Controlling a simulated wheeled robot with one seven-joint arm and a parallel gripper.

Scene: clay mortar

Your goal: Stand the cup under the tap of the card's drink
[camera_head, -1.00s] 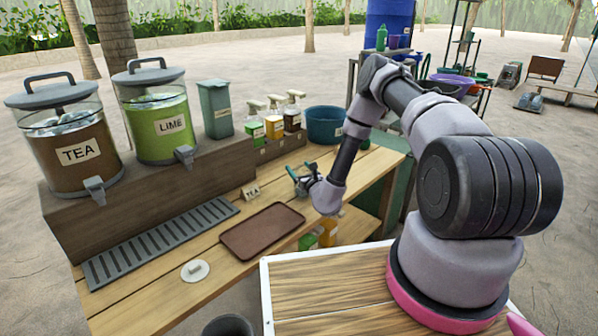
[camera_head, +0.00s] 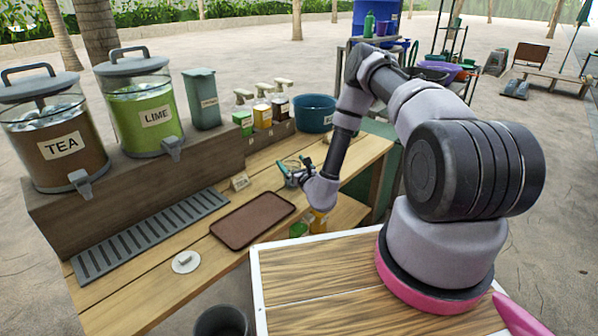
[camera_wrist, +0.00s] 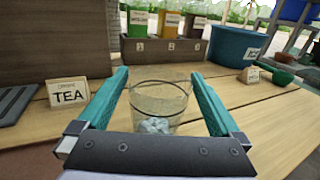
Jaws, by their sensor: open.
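A clear glass cup with pale ice in its bottom stands upright between my fingers in the wrist view (camera_wrist: 158,108). In the head view the cup (camera_head: 293,178) is small and partly hidden by my gripper (camera_head: 291,170). My gripper is open, with one teal finger on each side of the cup; contact cannot be told. A card reading TEA (camera_head: 240,181) stands on the counter left of the cup, also in the wrist view (camera_wrist: 68,95). The brown TEA dispenser (camera_head: 60,140) has a grey tap (camera_head: 80,182). The green LIME dispenser (camera_head: 150,115) has its own tap (camera_head: 172,146).
A slotted drip tray (camera_head: 150,236) lies below the taps. A brown tray (camera_head: 253,220) and a white disc (camera_head: 186,262) lie on the counter. A grey canister (camera_head: 202,98), several pump bottles (camera_head: 262,113) and a blue tub (camera_head: 315,113) stand at the back.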

